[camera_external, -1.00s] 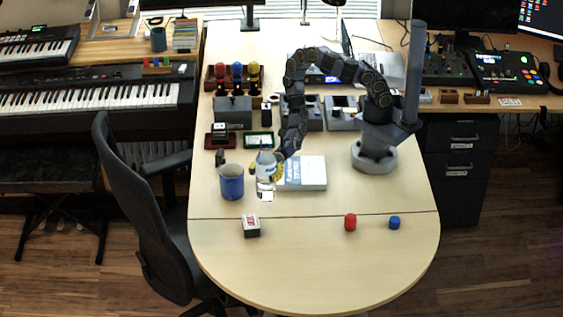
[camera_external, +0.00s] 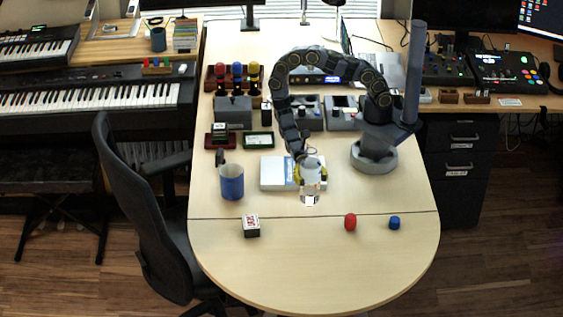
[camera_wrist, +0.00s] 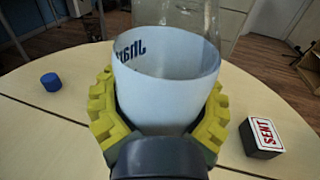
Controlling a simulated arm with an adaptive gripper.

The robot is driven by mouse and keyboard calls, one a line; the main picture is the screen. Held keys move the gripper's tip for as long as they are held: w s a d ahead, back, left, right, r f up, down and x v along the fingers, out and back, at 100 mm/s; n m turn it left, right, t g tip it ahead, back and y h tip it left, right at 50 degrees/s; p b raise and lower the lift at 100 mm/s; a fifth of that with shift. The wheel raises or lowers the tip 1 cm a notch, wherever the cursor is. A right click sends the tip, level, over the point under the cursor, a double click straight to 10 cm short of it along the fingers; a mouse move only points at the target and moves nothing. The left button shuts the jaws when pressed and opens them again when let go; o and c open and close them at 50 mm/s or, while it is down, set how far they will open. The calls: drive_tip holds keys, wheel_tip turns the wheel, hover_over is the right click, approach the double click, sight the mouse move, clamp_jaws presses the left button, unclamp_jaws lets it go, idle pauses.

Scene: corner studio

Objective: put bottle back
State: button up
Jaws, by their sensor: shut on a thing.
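A clear bottle (camera_external: 310,190) with a white label is held over the front middle of the table, just in front of a white and blue book. In the wrist view the bottle (camera_wrist: 165,85) fills the middle, its label facing me with partly visible dark lettering. My gripper (camera_external: 310,174) is shut around it, and its yellow ribbed fingers (camera_wrist: 160,125) press on both sides of the label. Whether the bottle's base touches the table cannot be told.
The book (camera_external: 275,173) lies behind the bottle. A stamp box (camera_external: 251,226), a red object (camera_external: 350,221) and a blue cap (camera_external: 394,222) sit near the front. Several racks and devices stand behind.

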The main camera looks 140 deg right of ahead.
sight(313, 194)
drive_tip(key=shift+f, duration=2.6)
drive_tip(key=o, duration=1.2)
drive_tip(key=shift+f, duration=0.1)
drive_tip(key=shift+s+d, duration=0.15)
drive_tip(key=shift+d, duration=0.25)
drive_tip(key=v, duration=1.1)
drive_tip(key=shift+s, duration=0.15)
drive_tip(key=shift+d, duration=0.1)
